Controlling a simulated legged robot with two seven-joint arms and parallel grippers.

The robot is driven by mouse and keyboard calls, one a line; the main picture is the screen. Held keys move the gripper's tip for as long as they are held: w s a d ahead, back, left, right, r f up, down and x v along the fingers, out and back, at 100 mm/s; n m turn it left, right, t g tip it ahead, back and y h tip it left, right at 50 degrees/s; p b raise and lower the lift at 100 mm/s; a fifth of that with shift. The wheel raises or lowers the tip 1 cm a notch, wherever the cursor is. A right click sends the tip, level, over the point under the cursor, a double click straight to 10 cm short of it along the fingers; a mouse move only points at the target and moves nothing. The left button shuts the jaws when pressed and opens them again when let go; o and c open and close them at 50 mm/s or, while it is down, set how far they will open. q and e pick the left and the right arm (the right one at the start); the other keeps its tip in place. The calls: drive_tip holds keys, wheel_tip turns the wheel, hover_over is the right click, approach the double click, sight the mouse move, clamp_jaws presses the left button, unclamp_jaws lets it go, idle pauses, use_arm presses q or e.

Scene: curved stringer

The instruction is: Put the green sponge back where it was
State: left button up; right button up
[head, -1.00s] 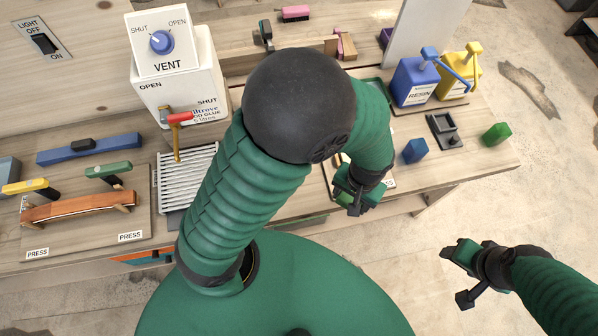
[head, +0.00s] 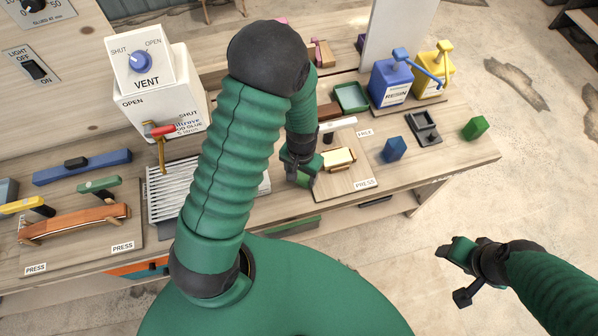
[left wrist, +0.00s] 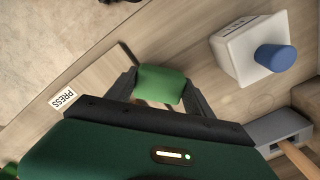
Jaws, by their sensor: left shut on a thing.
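My left gripper (head: 302,178) is shut on the green sponge (head: 304,182). It is at the left side of a small press board (head: 350,182), near the bench's front edge. In the left wrist view the sponge (left wrist: 161,84) sits between the two fingers. I cannot tell whether it touches the bench. My right gripper (head: 458,272) is open and empty, out over the floor to the right of the bench. Another green block (head: 474,128) lies at the bench's right end. An empty green tray (head: 351,97) stands behind the press board.
Resin bottles (head: 392,80) are behind. A slatted rack (head: 172,188) and the vent box (head: 160,85) are left.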

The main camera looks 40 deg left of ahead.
use_arm(q)
drive_tip(key=shift+d, duration=0.15)
drive_tip(key=a, duration=0.1)
drive_tip(key=a+f, duration=0.1)
drive_tip(key=a, duration=0.1)
drive_tip(key=shift+a+f+b, duration=0.3)
drive_tip(key=shift+f+b, duration=0.1)
drive_tip(key=shift+d, duration=0.1)
drive_tip(key=o, duration=1.3)
drive_tip(key=shift+d+r, duration=0.15)
drive_tip(key=shift+d, duration=0.45)
drive_tip(key=shift+d+r, duration=0.15)
drive_tip(key=shift+d, duration=0.5)
drive_tip(key=shift+a+f, duration=0.2)
drive_tip(key=shift+a, duration=0.6)
drive_tip(key=shift+a+r, duration=0.1)
wheel_tip(320, 180, up, 12)
drive_tip(key=d, duration=0.1)
drive_tip(key=shift+s+d+r+m+t+p, duration=0.2)
drive_tip(key=shift+s+d+r+t, duration=0.45)
drive_tip(key=shift+s+d+r, duration=0.4)
drive_tip(key=shift+s+d+r+m+t+p, duration=0.2)
drive_tip(key=shift+s+d+r+t, duration=0.45)
drive_tip(key=shift+s+d+r, duration=0.4)
use_arm(e)
drive_tip(key=shift+s+a+r, duration=0.1)
drive_tip(key=shift+s+a, duration=0.05)
drive_tip(key=shift+a, duration=0.5)
